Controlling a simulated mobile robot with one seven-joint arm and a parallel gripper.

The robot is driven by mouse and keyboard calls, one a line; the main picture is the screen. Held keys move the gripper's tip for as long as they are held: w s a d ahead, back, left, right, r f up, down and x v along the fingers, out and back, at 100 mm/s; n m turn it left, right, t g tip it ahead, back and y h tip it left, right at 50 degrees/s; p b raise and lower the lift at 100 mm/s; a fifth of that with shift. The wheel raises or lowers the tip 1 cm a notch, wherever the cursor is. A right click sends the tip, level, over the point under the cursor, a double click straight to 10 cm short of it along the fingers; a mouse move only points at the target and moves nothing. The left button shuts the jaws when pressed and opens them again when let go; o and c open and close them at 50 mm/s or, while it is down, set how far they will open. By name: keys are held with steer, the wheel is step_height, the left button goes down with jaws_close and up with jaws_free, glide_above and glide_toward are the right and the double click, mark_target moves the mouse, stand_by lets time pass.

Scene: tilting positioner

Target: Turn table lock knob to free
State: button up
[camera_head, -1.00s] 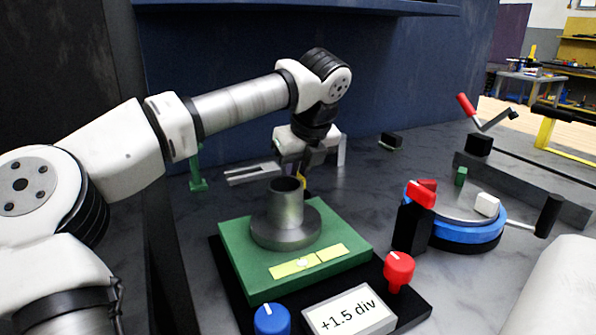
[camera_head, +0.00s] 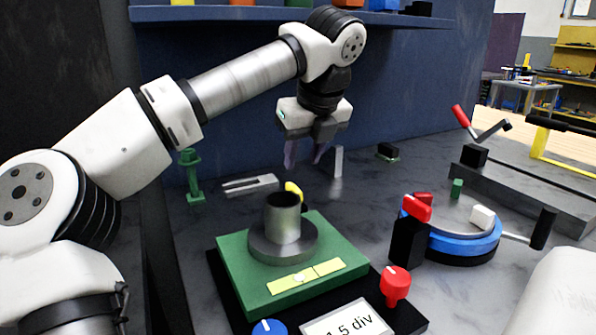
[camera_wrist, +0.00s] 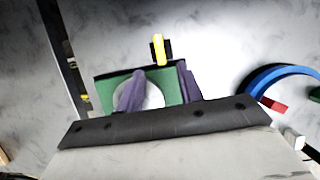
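My gripper (camera_head: 305,155) hangs above and behind the green plate, its two dark purple fingers apart with nothing between them. In the wrist view the open fingers (camera_wrist: 160,70) point toward a yellow bar-shaped knob (camera_wrist: 160,50) on a dark base behind the green plate (camera_wrist: 112,88). In the head view this yellow knob (camera_head: 293,188) is partly hidden behind the grey cylinder. The green plate (camera_head: 240,270) carries a grey flanged cylinder (camera_head: 283,222). A red knob (camera_head: 395,283) and a blue knob (camera_head: 268,327) stand at its front. No lock label is readable.
A white display sign (camera_head: 345,325) stands in front. To the right are a black post with a red top (camera_head: 408,238) and a blue-rimmed round table (camera_head: 465,246) with a crank handle.

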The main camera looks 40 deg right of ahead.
steer(key=v, duration=0.5)
steer(key=shift+r+p, duration=0.15)
steer(key=shift+p, duration=0.2)
